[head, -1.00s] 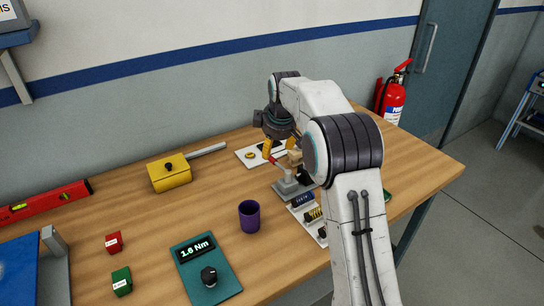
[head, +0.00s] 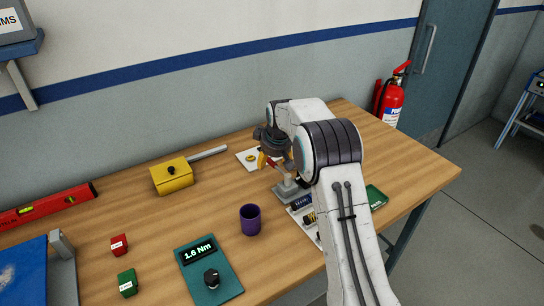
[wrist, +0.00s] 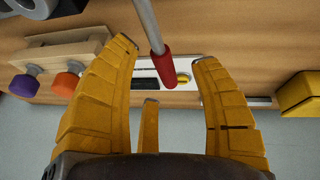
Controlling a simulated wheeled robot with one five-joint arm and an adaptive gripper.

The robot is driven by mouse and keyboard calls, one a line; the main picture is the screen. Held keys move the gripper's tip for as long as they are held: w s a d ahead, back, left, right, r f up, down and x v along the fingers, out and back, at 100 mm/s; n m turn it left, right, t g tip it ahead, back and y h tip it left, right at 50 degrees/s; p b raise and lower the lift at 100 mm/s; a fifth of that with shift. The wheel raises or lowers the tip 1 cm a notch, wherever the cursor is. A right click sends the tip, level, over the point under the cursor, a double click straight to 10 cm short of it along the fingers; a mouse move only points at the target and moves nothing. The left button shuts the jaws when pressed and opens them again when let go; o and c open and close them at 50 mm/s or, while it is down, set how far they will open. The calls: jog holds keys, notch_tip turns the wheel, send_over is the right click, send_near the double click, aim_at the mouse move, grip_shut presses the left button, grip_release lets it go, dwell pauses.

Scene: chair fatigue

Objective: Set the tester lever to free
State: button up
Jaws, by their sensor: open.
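The tester lever is a grey rod with a red grip; the grip (wrist: 168,68) lies between my spread fingers in the wrist view, with a gap on both sides. In the head view the lever's grey base (head: 291,191) stands on the bench, and its red grip is partly hidden by my gripper. My gripper (wrist: 166,52) is open and empty, its yellow fingers on either side of the lever. In the head view my gripper (head: 263,161) is low over the tester. I cannot read any lever marking.
A wooden block (wrist: 75,55) with purple and orange knobs is beside my left finger. A white plate (wrist: 190,70) lies beyond the grip. The yellow box (head: 173,177), purple cup (head: 250,219) and teal torque display (head: 211,272) stand left on the bench.

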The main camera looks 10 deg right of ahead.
jog(key=shift+w+f, duration=0.2)
jog(key=shift+f, duration=0.25)
grip_shut()
dwell(0.5)
